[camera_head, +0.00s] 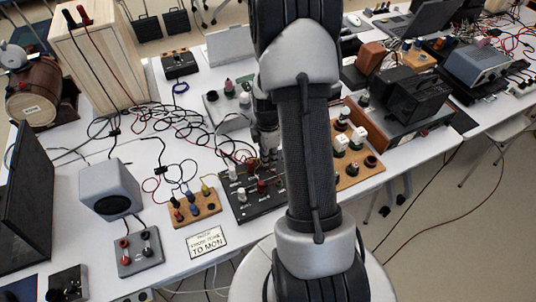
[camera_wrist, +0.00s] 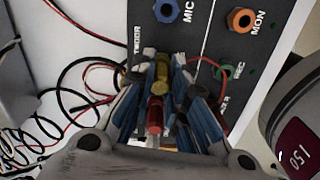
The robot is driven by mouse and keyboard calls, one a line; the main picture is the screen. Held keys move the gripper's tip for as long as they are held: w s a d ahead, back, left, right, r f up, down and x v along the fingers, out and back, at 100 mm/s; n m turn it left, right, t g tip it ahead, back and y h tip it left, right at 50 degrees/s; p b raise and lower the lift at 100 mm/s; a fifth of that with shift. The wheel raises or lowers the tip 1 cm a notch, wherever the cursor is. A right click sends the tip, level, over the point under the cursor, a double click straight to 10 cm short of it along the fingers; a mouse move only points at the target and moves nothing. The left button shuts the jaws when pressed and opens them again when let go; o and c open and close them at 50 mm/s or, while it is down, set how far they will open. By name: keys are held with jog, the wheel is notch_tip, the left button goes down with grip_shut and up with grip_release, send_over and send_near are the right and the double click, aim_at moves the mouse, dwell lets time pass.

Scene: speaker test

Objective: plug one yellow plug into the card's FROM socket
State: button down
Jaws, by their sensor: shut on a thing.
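My gripper (camera_wrist: 160,92) is shut on a yellow plug (camera_wrist: 161,74) in the wrist view. A red cylindrical piece (camera_wrist: 155,114) shows right beside it between the fingers; I cannot tell whether it is joined to the plug. The black patch panel (camera_wrist: 198,42) lies behind the fingers, with a blue MIC socket (camera_wrist: 167,10), an orange MON socket (camera_wrist: 241,20) and a green REC socket (camera_wrist: 222,72). In the head view my gripper (camera_head: 268,158) is over the back edge of the panel (camera_head: 262,208), partly hidden by my arm. The card (camera_head: 207,241) seems to read "from tone to mon".
A wooden plug rack (camera_head: 208,211) holds several plugs, one yellow, left of the panel. A grey speaker (camera_head: 110,188) and a grey box with posts (camera_head: 138,252) stand further left. Loose cables (camera_head: 185,125) cover the table behind. A wooden board with white parts (camera_head: 357,170) stands right.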

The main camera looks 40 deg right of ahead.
jog(key=shift+f, duration=0.15)
jog(key=c, duration=1.5)
grip_release()
jog(key=shift+r+p, duration=2.8)
jog(key=shift+r, duration=0.95)
